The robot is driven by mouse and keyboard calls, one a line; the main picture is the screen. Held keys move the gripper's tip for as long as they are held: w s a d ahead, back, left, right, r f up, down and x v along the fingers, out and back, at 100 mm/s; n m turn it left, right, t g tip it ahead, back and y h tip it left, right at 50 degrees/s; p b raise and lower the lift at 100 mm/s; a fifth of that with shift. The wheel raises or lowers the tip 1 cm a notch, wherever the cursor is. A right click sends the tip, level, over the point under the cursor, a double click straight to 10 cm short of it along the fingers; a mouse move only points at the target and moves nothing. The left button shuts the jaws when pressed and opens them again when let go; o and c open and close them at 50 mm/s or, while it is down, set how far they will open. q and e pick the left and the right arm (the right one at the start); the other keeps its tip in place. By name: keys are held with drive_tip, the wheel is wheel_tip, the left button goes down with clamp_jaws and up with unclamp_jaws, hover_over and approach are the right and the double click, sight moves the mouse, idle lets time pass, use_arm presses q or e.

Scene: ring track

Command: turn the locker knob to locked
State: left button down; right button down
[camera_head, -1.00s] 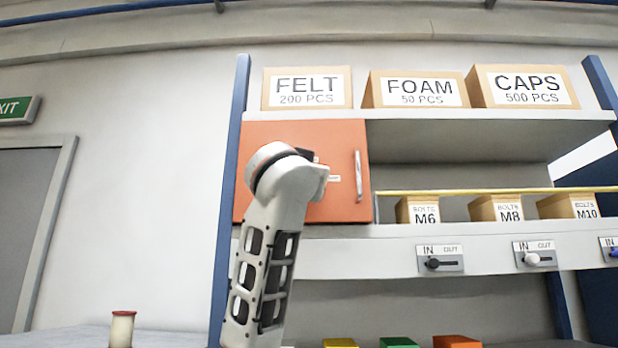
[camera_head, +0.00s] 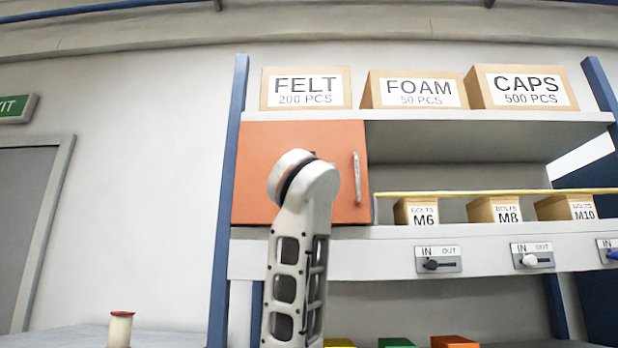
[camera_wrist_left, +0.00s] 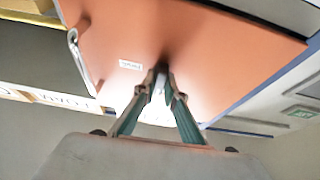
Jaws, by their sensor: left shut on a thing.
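The orange locker door (camera_head: 255,175) is closed at the left of the shelf; it fills the upper part of the left wrist view (camera_wrist_left: 215,50). Its bar handle (camera_head: 357,177) stands upright near the right edge. In the left wrist view my left gripper (camera_wrist_left: 161,82) is at the door face, its two fingers shut on the small knob, which is mostly hidden between them. Which way the knob points cannot be told. A small white label (camera_wrist_left: 130,65) lies beside it. In the head view my left arm hides the knob, label and gripper. My right gripper is out of view.
Open shelving to the right holds bolt boxes (camera_head: 493,209) behind a yellow rail (camera_head: 480,193). IN/OUT sliders (camera_head: 438,260) line the shelf's front edge. Boxes labelled FELT, FOAM and CAPS stand on top (camera_head: 305,88). A spool (camera_head: 120,329) stands at lower left.

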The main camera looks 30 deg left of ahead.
use_arm(q)
drive_tip(key=c, duration=2.1)
unclamp_jaws()
drive_tip(key=v, duration=1.2)
drive_tip(key=shift+f, duration=0.1)
